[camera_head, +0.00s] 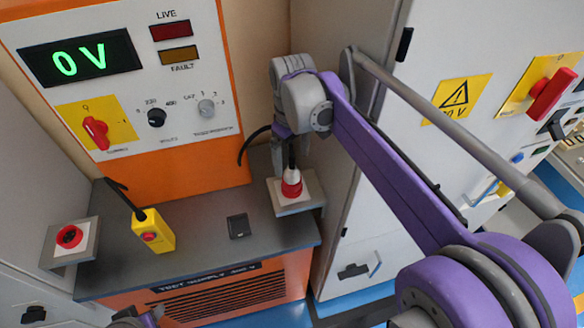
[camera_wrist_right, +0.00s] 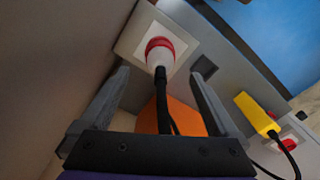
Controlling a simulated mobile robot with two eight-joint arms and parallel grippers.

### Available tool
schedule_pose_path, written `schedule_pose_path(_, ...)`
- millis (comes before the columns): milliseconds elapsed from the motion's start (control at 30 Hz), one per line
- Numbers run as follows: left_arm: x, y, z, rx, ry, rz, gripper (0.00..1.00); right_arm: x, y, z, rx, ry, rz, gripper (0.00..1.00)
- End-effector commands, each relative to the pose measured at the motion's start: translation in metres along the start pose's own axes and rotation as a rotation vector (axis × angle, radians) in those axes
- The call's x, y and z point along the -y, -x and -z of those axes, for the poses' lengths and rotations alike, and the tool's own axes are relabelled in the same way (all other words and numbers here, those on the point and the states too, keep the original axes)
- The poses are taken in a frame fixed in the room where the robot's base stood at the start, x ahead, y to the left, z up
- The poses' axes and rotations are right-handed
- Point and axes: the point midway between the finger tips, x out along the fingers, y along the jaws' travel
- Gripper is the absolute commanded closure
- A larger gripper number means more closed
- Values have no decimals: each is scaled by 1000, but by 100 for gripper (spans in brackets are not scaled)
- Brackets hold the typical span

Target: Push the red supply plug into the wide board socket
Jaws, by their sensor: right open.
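The red supply plug (camera_head: 291,185), red and white with a black cable, stands on a pale square socket plate (camera_head: 308,186) at the bench's right end. In the right wrist view the plug (camera_wrist_right: 159,50) meets the plate (camera_wrist_right: 137,32) with a red ring around its base. I cannot tell how deep it sits. My right gripper (camera_head: 290,150) is above the plug. In the wrist view its open fingers (camera_wrist_right: 160,88) stand either side of the cable, apart from the plug. Part of my left arm shows at the bottom edge; its jaws are unclear.
A red round socket (camera_head: 70,237) sits on a plate at the bench's left. A yellow pendant box (camera_head: 152,231) and a small dark square (camera_head: 238,226) are on the bench. The panel display (camera_head: 80,60) reads 0 V. A grey cabinet wall (camera_head: 345,130) stands close on the right.

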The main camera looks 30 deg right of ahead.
Motion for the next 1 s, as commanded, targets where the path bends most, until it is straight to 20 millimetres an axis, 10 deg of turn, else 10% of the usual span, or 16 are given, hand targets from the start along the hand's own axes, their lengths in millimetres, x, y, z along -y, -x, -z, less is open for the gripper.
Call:
schedule_pose_path(300, 0, 2, 2, -1, 0, 0, 50, 0, 26, 0, 0, 0, 0, 4)
schedule_pose_path(1000, 0, 1, 2, -1, 0, 0, 50, 23, 8, -20, -75, -45, -32, 4)
